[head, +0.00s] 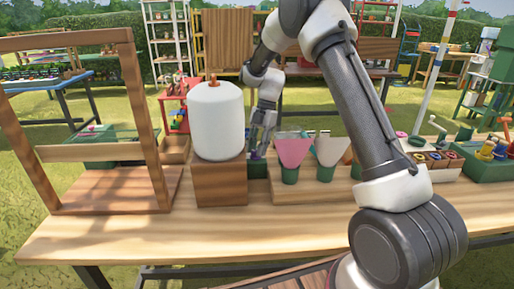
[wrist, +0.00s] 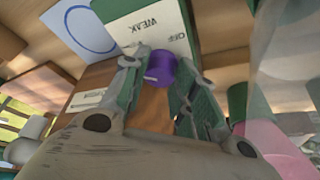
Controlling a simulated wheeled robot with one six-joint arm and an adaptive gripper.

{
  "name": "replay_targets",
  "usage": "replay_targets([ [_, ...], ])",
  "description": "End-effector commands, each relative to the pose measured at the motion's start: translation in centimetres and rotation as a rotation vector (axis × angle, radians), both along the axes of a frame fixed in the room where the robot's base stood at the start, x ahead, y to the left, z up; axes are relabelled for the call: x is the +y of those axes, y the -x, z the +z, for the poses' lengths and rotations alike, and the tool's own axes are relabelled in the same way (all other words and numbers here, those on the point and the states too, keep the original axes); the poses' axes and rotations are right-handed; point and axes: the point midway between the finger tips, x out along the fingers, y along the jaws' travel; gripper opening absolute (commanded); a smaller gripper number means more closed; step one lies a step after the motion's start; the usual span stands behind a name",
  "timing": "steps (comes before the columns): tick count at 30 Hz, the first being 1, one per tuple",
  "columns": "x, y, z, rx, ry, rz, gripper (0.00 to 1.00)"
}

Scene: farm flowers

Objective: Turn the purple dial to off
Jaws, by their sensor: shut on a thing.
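The purple dial (wrist: 161,66) sits between my gripper's fingertips (wrist: 160,78) in the wrist view, and the fingers are shut on it. A small white pointer mark shows at the dial's left side. Above the dial is a white and green plate (wrist: 150,22) with the words "WEAK" and "OFF"; other lettering on a second white label (wrist: 86,98) is too small to read. In the head view my gripper (head: 255,150) reaches down behind the white tank, and only a little purple shows at its tips.
A white tank (head: 217,120) on a wooden block (head: 221,181) stands left of my gripper. Pink and white cones in green pots (head: 290,175) stand close on the right. A wooden frame (head: 150,110) is at the left. The front of the table (head: 200,240) is clear.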

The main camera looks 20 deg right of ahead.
Motion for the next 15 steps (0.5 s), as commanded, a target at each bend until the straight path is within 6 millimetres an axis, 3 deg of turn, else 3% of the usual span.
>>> replay_targets([
  [8, -0.08, 0.09, 0.03, 0.000, 0.000, -0.083, 0.05],
  [15, -0.18, 0.24, 0.06, -0.001, -0.001, -0.266, 0.05],
])
